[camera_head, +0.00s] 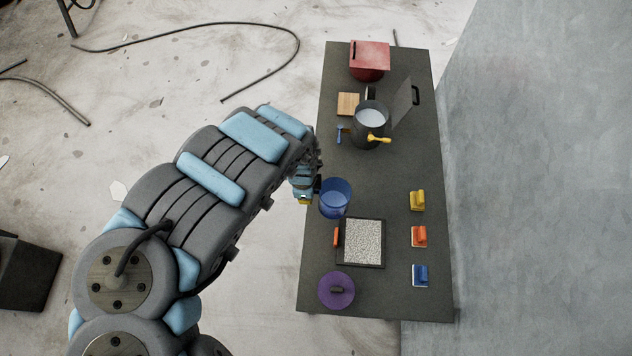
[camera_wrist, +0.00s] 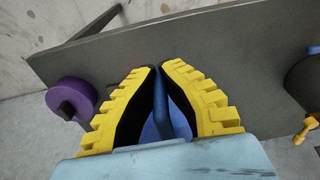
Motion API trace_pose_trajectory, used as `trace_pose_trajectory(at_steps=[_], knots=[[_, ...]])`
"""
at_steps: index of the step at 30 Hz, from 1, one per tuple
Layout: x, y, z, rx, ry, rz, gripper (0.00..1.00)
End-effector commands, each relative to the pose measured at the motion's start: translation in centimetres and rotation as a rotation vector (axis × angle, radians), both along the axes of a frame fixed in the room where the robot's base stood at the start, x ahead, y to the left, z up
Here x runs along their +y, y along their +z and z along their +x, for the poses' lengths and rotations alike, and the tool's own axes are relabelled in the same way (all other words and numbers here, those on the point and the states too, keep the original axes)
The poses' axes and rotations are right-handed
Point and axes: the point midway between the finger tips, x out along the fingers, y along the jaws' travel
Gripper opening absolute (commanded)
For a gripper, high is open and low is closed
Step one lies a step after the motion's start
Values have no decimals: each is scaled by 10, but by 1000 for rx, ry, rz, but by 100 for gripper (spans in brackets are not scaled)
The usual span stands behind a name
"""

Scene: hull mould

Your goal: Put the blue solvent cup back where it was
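The blue solvent cup (camera_head: 335,199) is at the left edge of the dark table in the head view, just above the grey-white tray. My gripper (camera_head: 312,184) is at the cup's left side. In the wrist view, the yellow-toothed fingers of my gripper (camera_wrist: 159,70) close from both sides on a narrow blue part of the cup (camera_wrist: 160,98). Most of the cup is hidden behind the fingers and the wrist there. The cup looks upright. I cannot tell whether its base touches the table.
The tray (camera_head: 383,243) and a purple lid (camera_head: 336,291) lie below the cup. A dark pot (camera_head: 369,135) with a yellow-handled tool (camera_head: 379,140) stands above it. A red container (camera_head: 369,60) is at the far end. Yellow, orange and blue blocks line the right side. Mid-table is clear.

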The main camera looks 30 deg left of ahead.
Motion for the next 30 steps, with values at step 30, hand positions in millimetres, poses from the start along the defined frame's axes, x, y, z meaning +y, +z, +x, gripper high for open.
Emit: trace_pose_trajectory(at_steps=[30], knots=[[22, -31, 61, 1, -1, -3, 0]])
